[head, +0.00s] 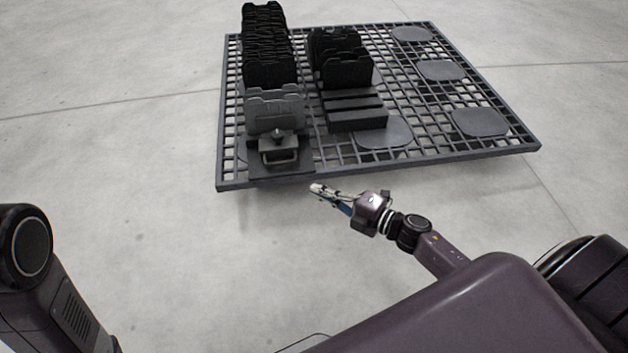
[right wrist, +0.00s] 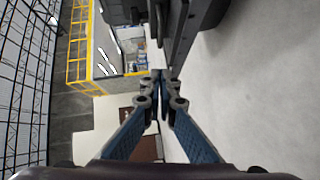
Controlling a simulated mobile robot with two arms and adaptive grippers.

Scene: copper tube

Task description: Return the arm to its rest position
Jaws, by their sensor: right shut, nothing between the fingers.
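My right gripper (head: 318,189) is in front of the near edge of the dark grid table, apart from it in the head view. Its fingers are together with nothing between them. In the right wrist view the blue fingers (right wrist: 159,78) meet at their tips, and a dark structure stands close above and beside them. My left arm shows only as a dark link at the lower left of the head view; its gripper is out of view.
The grid table (head: 420,155) bears black plates in two rows (head: 268,50) (head: 340,58), a grey plate (head: 275,112), a slotted block (head: 355,112) and a dark fixture with a handle (head: 278,150). Several grey pads lie to the right. The floor (head: 150,200) at left is clear.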

